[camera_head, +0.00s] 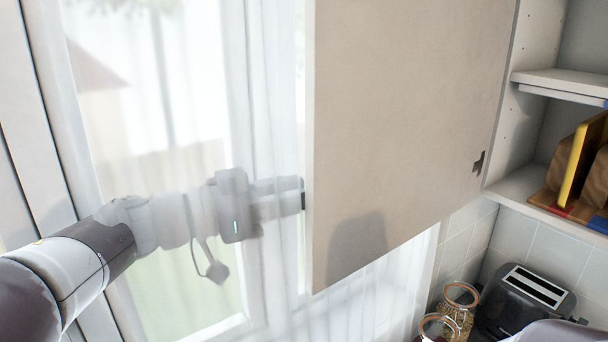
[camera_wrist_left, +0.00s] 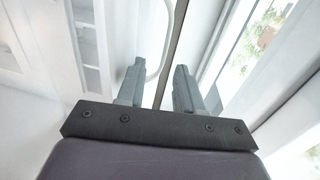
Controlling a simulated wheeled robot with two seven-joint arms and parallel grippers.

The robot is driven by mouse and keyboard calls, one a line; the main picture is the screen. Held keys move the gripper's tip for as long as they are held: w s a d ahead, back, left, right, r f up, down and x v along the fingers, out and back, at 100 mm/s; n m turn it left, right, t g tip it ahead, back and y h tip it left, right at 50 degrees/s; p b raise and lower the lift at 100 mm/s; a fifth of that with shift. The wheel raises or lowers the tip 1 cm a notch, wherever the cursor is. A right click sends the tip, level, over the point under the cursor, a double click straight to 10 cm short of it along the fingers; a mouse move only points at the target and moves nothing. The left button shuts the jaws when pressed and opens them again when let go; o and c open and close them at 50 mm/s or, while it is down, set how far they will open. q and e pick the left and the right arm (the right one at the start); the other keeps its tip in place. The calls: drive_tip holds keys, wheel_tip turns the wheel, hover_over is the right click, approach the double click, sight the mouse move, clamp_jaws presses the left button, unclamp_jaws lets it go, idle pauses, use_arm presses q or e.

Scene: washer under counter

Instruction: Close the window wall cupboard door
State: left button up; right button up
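The cupboard door (camera_head: 405,125) is a flat beige panel in the middle of the head view. It stands swung open from the wall cupboard (camera_head: 530,110) at the right, in front of the window side. My left gripper (camera_head: 302,195) is at the door's free left edge, partly veiled by the sheer curtain. In the left wrist view my left gripper (camera_wrist_left: 158,85) has its two fingers apart, with a thin dark edge running between and beyond them. I cannot tell whether the fingers touch the door. My right gripper is not in view.
The sheer curtain (camera_head: 270,120) hangs before the window at the left. Wooden boards or books (camera_head: 580,165) stand on the cupboard's lower shelf (camera_head: 515,190). A black toaster (camera_head: 525,300) and glass jars (camera_head: 458,305) stand on the counter below.

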use_arm(q)
drive_tip(key=shift+w+d+r, duration=0.1)
drive_tip(key=shift+d, duration=0.75)
drive_tip(key=shift+w, duration=0.4)
clamp_jaws()
drive_tip(key=shift+s, duration=0.1)
idle(0.4)
